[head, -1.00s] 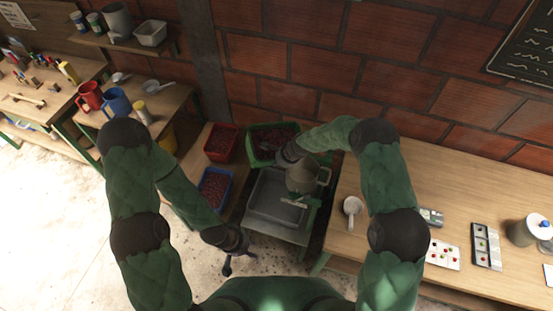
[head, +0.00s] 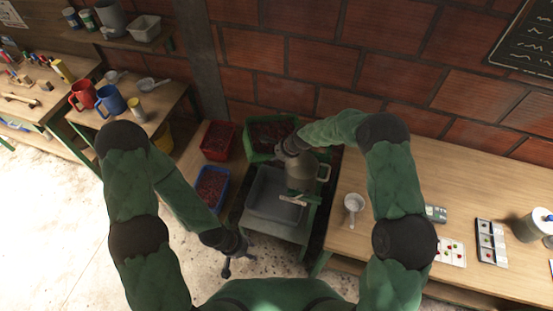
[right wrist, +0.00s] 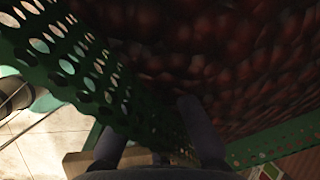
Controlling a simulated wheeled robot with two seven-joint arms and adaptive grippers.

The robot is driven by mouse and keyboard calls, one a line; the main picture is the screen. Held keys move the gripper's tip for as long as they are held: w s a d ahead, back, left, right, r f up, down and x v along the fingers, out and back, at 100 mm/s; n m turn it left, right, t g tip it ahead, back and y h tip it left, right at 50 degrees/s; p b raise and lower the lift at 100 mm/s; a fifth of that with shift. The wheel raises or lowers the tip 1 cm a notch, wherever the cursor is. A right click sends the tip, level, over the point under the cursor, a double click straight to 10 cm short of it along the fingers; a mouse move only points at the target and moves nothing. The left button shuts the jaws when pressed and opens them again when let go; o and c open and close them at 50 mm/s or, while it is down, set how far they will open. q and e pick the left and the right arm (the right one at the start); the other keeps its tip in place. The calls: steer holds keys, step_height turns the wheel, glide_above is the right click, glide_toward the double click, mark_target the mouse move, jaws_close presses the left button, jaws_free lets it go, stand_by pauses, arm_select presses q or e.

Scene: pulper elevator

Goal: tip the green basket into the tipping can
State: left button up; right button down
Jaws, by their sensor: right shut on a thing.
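The green basket (head: 251,149), full of dark red cherries, is at the back against the brick wall. My right gripper (head: 283,154) is at its front right side. In the right wrist view the two fingers (right wrist: 155,138) are shut on the basket's perforated green wall (right wrist: 90,75), with cherries beyond it. A grey-brown can (head: 302,172) with a side handle, which looks like the tipping can, stands just in front of the right wrist. My left gripper (head: 237,265) is empty, fingers apart, low near the floor.
A grey tub (head: 249,207) on a stand sits in front of the basket. A red crate (head: 207,150) and a blue crate (head: 201,202), both with cherries, are to its left. A wooden table (head: 390,165) with a white scoop (head: 353,204) is close on the right.

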steer(key=shift+w+a+r+y+b, duration=0.1)
steer(key=shift+r+y+b, duration=0.5)
steer(key=shift+b, duration=1.9)
steer(key=shift+w+a+r+t+b, duration=0.1)
steer(key=shift+r+t+b, duration=0.6)
steer(key=shift+b, duration=2.05)
steer(key=shift+r+b, duration=0.6)
steer(key=shift+b, duration=0.05)
steer(key=shift+y, duration=0.3)
steer(key=shift+f+b, duration=0.25)
steer(key=shift+b, duration=0.95)
steer(key=shift+f+t+y+b, duration=0.3)
steer(key=shift+f+y+b, duration=0.7)
steer(key=shift+b, duration=5.2)
